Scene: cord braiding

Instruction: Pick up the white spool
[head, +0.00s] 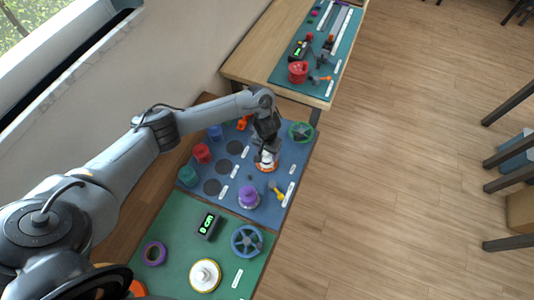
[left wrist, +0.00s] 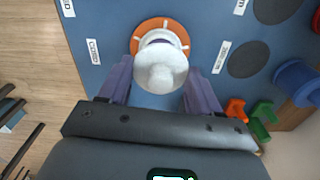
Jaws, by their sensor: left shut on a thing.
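The white spool (left wrist: 160,68) stands upright between the two fingers of my left gripper (left wrist: 160,88) in the left wrist view. An orange ring (left wrist: 143,28) shows around its base on the blue mat. In the head view the spool (head: 266,158) and the orange ring (head: 266,167) are partly hidden under my left gripper (head: 267,150). My left gripper is shut on the spool. I cannot tell whether the spool has left the ring. My right gripper is not in view.
The blue mat (head: 262,183) holds a purple spool (head: 249,196), red spool (head: 202,153), teal spool (head: 188,175), green ring (head: 300,131), yellow piece (head: 279,194) and dark round spots. A green mat (head: 175,220) in front holds a blue wheel (head: 247,241) and a cream disc (head: 205,275).

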